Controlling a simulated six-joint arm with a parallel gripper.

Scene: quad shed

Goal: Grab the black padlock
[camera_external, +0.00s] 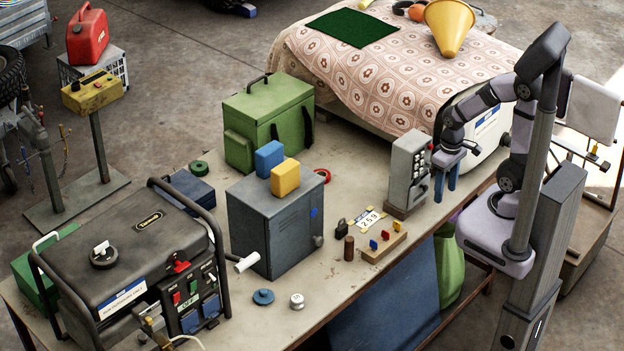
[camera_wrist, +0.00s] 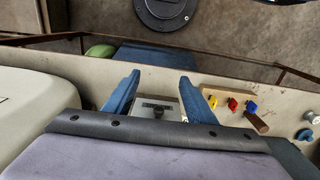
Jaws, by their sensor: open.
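The black padlock (camera_external: 341,228) stands small and upright on the workbench in the external view, left of a white number plate (camera_external: 368,217) and just behind a brown cylinder (camera_external: 349,248). I cannot make it out in the wrist view, where my gripper's body covers much of the bench. My gripper (camera_external: 446,186) is open and points down, to the right of the padlock and well apart from it. In the wrist view its two blue fingers (camera_wrist: 158,95) are spread, with the top of a grey keypad box (camera_wrist: 170,104) showing between them.
The grey keypad box (camera_external: 408,170) stands upright between my gripper and the padlock. A wooden block with coloured pegs (camera_external: 378,249) lies close to the front edge. A dark grey metal box (camera_external: 275,225) stands left of the padlock.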

